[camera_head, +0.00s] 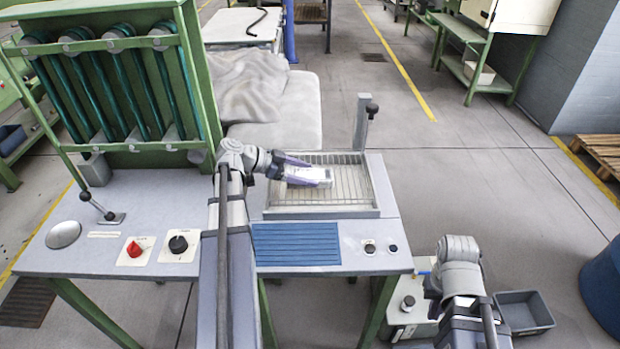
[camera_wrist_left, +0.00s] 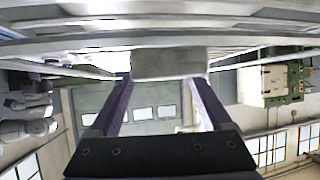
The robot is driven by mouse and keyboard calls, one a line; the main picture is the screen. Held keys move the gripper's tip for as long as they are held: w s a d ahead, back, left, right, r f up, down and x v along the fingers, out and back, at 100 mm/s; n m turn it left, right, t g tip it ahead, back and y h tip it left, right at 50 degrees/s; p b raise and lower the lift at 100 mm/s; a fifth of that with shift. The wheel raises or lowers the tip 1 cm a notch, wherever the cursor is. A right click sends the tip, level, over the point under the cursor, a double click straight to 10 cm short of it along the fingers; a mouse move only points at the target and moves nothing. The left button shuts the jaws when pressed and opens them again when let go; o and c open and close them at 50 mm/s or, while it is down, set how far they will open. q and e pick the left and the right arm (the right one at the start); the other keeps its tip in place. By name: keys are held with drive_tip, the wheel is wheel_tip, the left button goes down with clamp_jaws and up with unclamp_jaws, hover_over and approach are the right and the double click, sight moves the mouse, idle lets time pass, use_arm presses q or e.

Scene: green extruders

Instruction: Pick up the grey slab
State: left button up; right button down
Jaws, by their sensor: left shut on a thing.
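The grey slab (camera_head: 312,176) is pale and small, between the purple fingers of my left gripper (camera_head: 308,172) over the wire rack (camera_head: 345,190) in the head view. In the left wrist view the slab (camera_wrist_left: 168,64) shows as a plain grey block between the tips of both fingers of my left gripper (camera_wrist_left: 166,80). This gripper is shut on it. I cannot tell whether the slab touches the rack.
An upright post with a black knob (camera_head: 372,109) stands behind the rack. The bench (camera_head: 190,215) carries a blue slatted panel (camera_head: 296,244), a red knob (camera_head: 135,249) and a lever (camera_head: 98,205). A green frame with tubes (camera_head: 110,85) rises at the left.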

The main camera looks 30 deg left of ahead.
sight(305, 175)
use_arm(q)
clamp_jaws()
wheel_tip(305, 175, up, 10)
drive_tip(key=p, duration=1)
